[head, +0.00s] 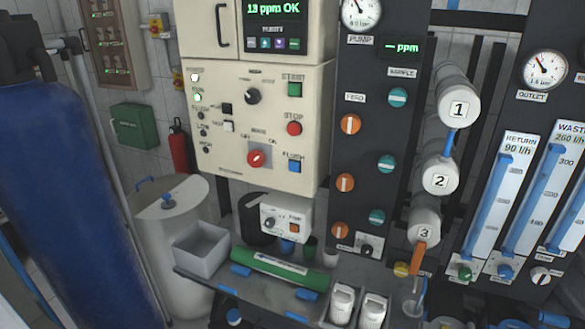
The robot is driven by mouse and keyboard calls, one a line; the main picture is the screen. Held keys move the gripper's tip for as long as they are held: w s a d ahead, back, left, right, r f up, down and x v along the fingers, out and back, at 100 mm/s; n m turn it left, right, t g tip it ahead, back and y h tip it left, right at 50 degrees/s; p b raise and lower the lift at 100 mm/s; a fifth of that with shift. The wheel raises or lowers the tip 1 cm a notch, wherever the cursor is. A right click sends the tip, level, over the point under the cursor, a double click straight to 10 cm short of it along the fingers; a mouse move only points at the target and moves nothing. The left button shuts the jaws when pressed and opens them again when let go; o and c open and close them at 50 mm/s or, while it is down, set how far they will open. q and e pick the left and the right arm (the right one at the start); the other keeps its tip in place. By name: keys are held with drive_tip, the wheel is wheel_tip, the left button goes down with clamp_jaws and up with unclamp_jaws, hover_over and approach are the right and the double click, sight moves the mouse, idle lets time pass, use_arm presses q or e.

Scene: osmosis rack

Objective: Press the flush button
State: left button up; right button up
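Nothing covers the blue button. Neither of my grippers is in view.
Below the panel, a shelf (205,280) holds a grey bin (201,249), a green cylinder (280,270) and a small white box (287,218). A dark valve panel (365,120) stands to the right. A blue tank (70,190) fills the left. Space before the panel looks clear.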

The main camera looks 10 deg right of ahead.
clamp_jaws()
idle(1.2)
